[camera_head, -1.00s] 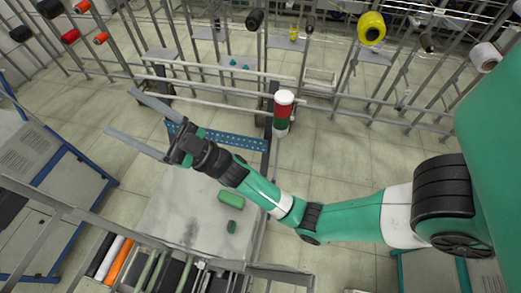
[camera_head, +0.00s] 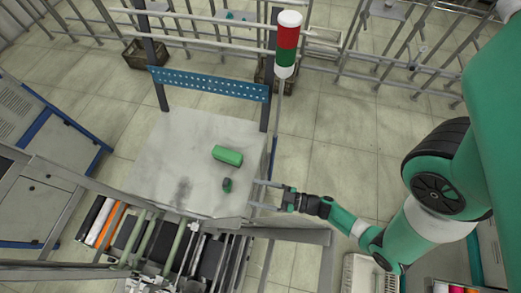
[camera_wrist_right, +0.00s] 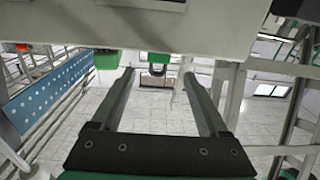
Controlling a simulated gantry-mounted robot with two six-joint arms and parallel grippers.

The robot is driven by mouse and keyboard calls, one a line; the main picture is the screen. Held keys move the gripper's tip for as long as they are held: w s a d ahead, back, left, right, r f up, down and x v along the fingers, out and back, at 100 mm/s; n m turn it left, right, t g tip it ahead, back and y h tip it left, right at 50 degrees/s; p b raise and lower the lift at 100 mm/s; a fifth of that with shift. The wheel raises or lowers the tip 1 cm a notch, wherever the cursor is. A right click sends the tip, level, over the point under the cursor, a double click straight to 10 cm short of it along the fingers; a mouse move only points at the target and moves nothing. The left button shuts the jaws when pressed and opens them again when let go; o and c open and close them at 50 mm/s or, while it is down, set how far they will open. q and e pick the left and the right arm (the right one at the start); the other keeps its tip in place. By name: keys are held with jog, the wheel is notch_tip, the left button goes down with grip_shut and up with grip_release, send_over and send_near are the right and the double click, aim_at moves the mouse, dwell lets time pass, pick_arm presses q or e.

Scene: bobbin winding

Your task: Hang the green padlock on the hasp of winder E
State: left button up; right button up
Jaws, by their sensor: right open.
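The green padlock (camera_head: 227,185) is a small dark-green piece on the pale worktop in the head view. In the right wrist view the padlock (camera_wrist_right: 158,57) shows a green body with a dark shackle loop pointing down in the picture. My right gripper (camera_head: 253,194) is open and empty at the worktop's right edge, with its fingers pointing left toward the padlock. In the right wrist view the padlock appears between the fingertips (camera_wrist_right: 158,73), apart from both. I cannot pick out winder E or its hasp. My left gripper is not in view.
A larger green block (camera_head: 227,155) lies beside the padlock on the worktop (camera_head: 165,150). A blue perforated rail (camera_head: 208,83) and a red, white and green signal light (camera_head: 287,45) stand behind. Rollers and a metal frame (camera_head: 150,240) lie in front.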

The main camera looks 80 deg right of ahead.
aim_at(231, 187)
jog(key=shift+s+f, duration=0.3)
jog(key=shift+f, duration=0.05)
jog(key=shift+w, duration=0.15)
jog(key=w+b, duration=0.3)
jog(key=w, duration=0.4)
jog(key=shift+w, duration=0.9)
